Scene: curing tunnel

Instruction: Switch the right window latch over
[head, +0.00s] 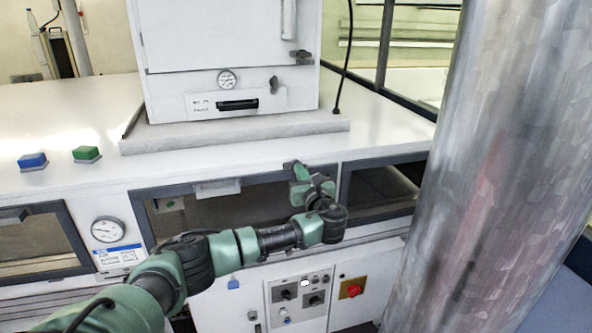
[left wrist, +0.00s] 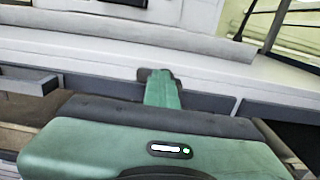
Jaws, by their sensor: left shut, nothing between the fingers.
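My left gripper (head: 296,172) is shut and empty, at the upper frame of the middle window (head: 240,208), near its right end. In the left wrist view the green finger (left wrist: 162,92) points at the bench edge, with a small dark piece at its tip; I cannot tell whether that is a finger pad or a latch. A pale handle-like block (head: 217,187) sits on the middle window's upper frame. The right window (head: 380,190) shows no clear latch; its left part is close to my gripper. My right gripper is not in view.
A blue button (head: 33,160) and a green button (head: 86,153) sit at left. A metal column (head: 490,170) blocks the right.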

